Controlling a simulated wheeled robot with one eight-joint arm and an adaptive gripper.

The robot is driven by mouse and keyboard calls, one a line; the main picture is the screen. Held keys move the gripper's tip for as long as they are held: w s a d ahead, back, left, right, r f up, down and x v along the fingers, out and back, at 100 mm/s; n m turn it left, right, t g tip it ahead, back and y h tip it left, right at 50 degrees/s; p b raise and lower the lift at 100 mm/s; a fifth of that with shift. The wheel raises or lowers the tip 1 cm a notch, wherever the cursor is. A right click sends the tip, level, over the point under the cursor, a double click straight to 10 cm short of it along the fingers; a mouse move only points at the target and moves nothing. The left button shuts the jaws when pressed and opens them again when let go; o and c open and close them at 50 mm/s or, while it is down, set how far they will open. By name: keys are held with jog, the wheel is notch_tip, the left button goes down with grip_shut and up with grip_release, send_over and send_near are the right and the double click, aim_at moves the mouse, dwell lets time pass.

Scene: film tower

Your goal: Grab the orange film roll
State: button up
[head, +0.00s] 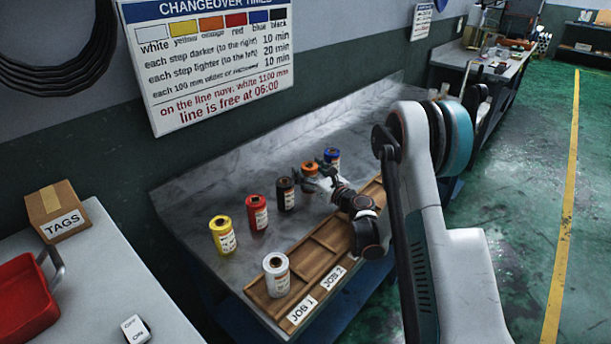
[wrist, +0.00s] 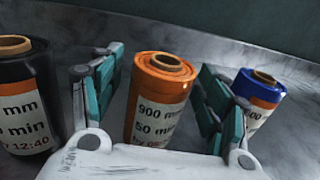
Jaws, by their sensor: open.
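My gripper is open and holds nothing. In the head view the orange roll (head: 309,170) stands between the black roll (head: 285,194) and the blue roll (head: 332,158), partly hidden by my gripper (head: 318,180).
Black and blue rolls flank the fingers closely. The red roll (head: 257,213) and yellow roll (head: 222,235) stand farther left. A white roll (head: 276,275) stands in the wooden tray (head: 322,240) labelled JOB 1 and JOB 2. A changeover sign (head: 208,60) hangs above.

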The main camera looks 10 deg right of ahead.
jog(key=shift+s+r, duration=0.1)
jog(key=shift+s, duration=0.05)
jog(key=c, duration=1.3)
